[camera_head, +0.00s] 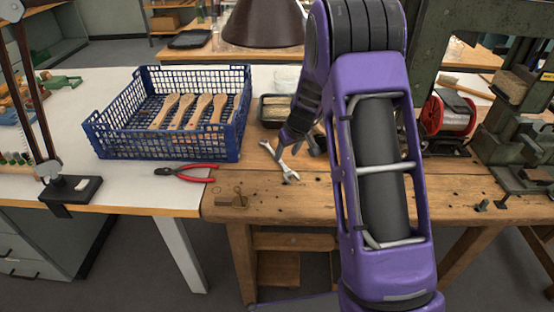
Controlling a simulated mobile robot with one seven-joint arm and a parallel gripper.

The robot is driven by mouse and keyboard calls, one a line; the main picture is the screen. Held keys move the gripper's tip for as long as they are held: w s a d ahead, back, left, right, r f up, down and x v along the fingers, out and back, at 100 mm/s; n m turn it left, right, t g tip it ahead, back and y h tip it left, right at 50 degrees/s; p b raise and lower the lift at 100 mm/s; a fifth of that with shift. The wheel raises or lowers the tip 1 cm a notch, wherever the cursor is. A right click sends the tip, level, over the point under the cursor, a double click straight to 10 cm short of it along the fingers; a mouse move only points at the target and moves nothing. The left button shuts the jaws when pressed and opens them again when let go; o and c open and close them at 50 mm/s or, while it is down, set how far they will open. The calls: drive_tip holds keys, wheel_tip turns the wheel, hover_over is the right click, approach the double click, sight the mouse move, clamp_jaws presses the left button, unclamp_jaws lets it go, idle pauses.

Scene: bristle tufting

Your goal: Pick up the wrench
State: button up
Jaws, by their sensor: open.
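The wrench (283,166) is a small silver open-ended tool lying on the wooden workbench, left of my purple arm. My gripper (300,146) is just above and to the right of the wrench's upper part, pointing down at the bench. Its dark fingers are apart, and nothing shows between them. Whether a finger touches the wrench cannot be told from this view. My forearm hides the bench to the right of the gripper.
A blue crate (165,149) with wooden brush handles stands left on the white table. Red-handled pliers (190,172) lie in front of it. A dark tray (273,109) sits behind the wrench. A red wire spool (447,115) and green machinery (520,150) stand right.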

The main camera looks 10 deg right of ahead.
sight(283, 163)
drive_tip(key=x, duration=0.3)
drive_tip(key=shift+f, duration=0.45)
drive_tip(key=shift+w+f, duration=0.25)
drive_tip(key=shift+f, duration=0.3)
clamp_jaws()
idle(0.5)
